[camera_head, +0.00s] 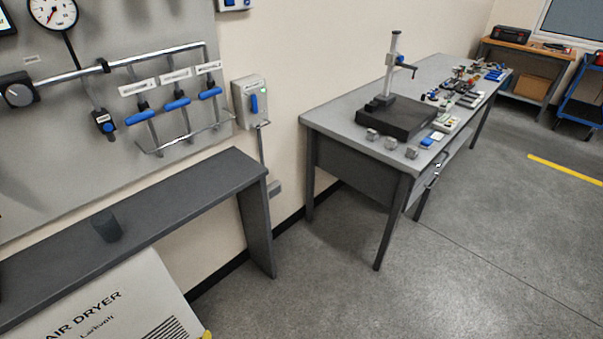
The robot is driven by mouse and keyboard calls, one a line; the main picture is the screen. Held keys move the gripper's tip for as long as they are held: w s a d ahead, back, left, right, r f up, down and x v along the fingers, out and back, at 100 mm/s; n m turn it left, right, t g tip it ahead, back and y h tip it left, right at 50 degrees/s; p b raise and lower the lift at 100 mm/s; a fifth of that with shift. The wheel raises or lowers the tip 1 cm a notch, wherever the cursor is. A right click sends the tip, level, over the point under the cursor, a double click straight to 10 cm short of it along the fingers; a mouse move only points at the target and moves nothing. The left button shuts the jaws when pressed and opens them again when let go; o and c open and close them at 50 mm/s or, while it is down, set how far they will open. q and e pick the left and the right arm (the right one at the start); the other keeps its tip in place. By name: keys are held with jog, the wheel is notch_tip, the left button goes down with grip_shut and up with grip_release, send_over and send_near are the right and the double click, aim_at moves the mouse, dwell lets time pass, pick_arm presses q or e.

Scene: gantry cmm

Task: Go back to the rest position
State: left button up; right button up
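Neither of my grippers shows in the head view, and no part of my arms can be made out. The view looks down and across a room with a dark grey shelf bench (160,215) at the left and a grey worktable (345,108) at the centre right. A small dark cylinder (107,226) stands on the shelf bench.
A wall panel (120,55) carries a gauge (53,12) and blue-handled valves (177,103). An air dryer (110,305) stands below the shelf bench. The worktable holds a black plate with a stand (392,70) and small blocks. Open floor (480,240) lies at the right.

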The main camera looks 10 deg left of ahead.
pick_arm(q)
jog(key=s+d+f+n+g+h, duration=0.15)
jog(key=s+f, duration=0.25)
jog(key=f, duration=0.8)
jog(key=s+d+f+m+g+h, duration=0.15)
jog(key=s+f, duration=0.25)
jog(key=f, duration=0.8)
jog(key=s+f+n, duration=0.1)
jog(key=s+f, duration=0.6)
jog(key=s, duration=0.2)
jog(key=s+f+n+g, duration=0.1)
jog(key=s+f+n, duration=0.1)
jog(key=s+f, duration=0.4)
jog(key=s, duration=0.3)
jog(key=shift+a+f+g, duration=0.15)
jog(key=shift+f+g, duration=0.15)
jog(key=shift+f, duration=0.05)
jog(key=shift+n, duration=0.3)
